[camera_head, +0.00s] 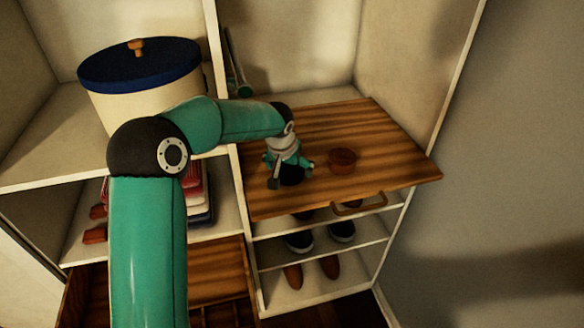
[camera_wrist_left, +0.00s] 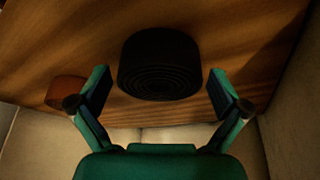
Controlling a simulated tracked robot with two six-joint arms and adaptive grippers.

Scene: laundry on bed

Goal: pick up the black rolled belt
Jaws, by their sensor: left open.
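The black rolled belt (camera_wrist_left: 160,65) lies on the striped wooden board in the left wrist view, its coil showing as spiral layers. My left gripper (camera_wrist_left: 158,92) is open, with one finger on each side of the belt and a gap to both. In the head view my left gripper (camera_head: 290,178) points down over the board, and the dark belt (camera_head: 291,174) shows between its fingers, partly hidden by them. My right gripper is not in view.
A brown rolled belt (camera_head: 342,161) lies just right of the gripper on the wooden board (camera_head: 390,150). Cabinet walls enclose the board's back and sides. A blue-lidded cream box (camera_head: 150,95) stands on the left shelf. Shoes (camera_head: 300,241) sit on shelves below.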

